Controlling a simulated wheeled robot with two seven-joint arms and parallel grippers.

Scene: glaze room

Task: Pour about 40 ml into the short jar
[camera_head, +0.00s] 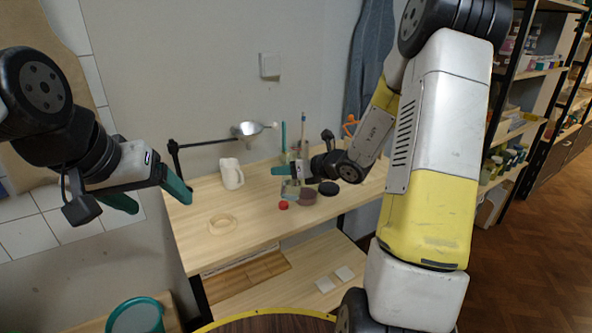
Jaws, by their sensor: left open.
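A white pitcher (231,174) stands upright on the wooden workbench (255,215). To its right are a small clear glass jar (290,188) and a low jar with reddish-brown contents (307,196); I cannot tell which is the short jar. A red cap (283,205) and a black disc (329,188) lie beside them. My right gripper (283,171) is just above or behind the clear jar; its fingers are small and partly hidden, so I cannot tell if it holds anything. My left gripper (152,196) is open and empty, in front of the bench's left end.
A pale ring (222,221) lies at the bench's front left. A jointed stand with a metal scoop-like head (247,129) reaches over the back. Tall tools stand behind the jars. A teal bucket (137,316) sits below left. Shelves line the right. The front centre bench is clear.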

